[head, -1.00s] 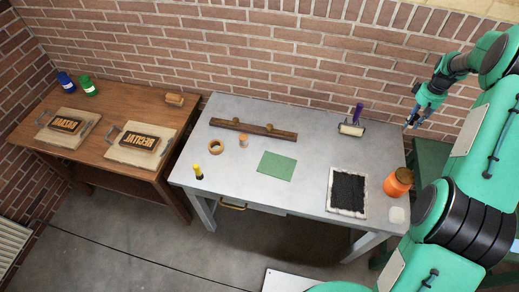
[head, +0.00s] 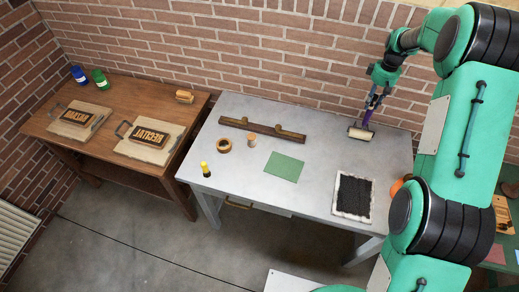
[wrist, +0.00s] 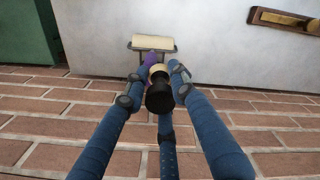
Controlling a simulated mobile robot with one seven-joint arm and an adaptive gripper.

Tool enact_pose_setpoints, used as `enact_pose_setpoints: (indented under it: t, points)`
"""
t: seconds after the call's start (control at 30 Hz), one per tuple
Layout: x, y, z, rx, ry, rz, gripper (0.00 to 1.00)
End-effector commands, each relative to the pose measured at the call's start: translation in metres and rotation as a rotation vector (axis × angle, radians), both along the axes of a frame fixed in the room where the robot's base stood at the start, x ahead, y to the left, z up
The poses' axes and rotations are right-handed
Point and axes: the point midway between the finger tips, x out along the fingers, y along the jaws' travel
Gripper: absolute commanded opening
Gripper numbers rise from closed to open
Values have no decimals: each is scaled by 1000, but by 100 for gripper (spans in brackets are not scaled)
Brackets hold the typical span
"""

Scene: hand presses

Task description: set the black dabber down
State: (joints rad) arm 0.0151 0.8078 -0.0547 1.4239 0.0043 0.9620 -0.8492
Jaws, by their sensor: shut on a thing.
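In the wrist view the black dabber (wrist: 159,98), a dark round piece with a tan part beyond it, is between the blue fingers of my gripper (wrist: 158,88). The fingers are shut on it. In the head view my gripper (head: 374,99) is above the back right of the grey metal table (head: 235,180), close to the upright purple handle of the roller (head: 360,132). The dabber cannot be made out there. The roller (wrist: 153,42) also shows beyond the dabber in the wrist view; I cannot tell the gap between them.
An inked black slab (head: 353,196) lies at the front right, with an orange jar (head: 396,186) mostly behind my arm. A green sheet (head: 284,167), a wooden bar (head: 262,130) and a yellow-topped tool (head: 205,169) are further left. A brick wall (head: 300,50) stands behind. Bare tabletop lies around the sheet.

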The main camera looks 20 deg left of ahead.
Motion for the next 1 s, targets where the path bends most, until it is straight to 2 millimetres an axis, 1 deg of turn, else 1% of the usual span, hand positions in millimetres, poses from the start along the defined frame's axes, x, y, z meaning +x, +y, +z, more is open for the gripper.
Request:
enact_pose_setpoints:
  t: [0.03, 0.1, 0.27, 0.3, 0.37, 0.4, 0.47, 0.5, 0.57, 0.6, 0.77, 0.8, 0.97, 1.0]
  points:
    - [0, 24, 0, 0, 0, 35, 0]
    - [-1, 53, 0, 0, 0, 77, 0]
    - [-7, 118, 0, 1, -2, 175, 0]
    - [-10, 134, 0, 1, -2, 199, 0]
    - [-13, 158, 0, 1, -2, 235, 0]
    - [-16, 175, 0, 1, -2, 259, 0]
    - [-22, 199, 0, 1, -3, 297, 0]
    - [-25, 214, 0, 1, -3, 321, 0]
    - [-31, 238, 0, 2, -4, 357, 0]
    - [-36, 254, 0, 2, -4, 381, 0]
    - [-57, 315, 0, 3, -6, 479, 0]
    - [-63, 331, 0, 3, -6, 503, 0]
    - [-89, 390, 0, 4, -7, 600, 0]
    - [-97, 405, 0, 4, -8, 625, 0]
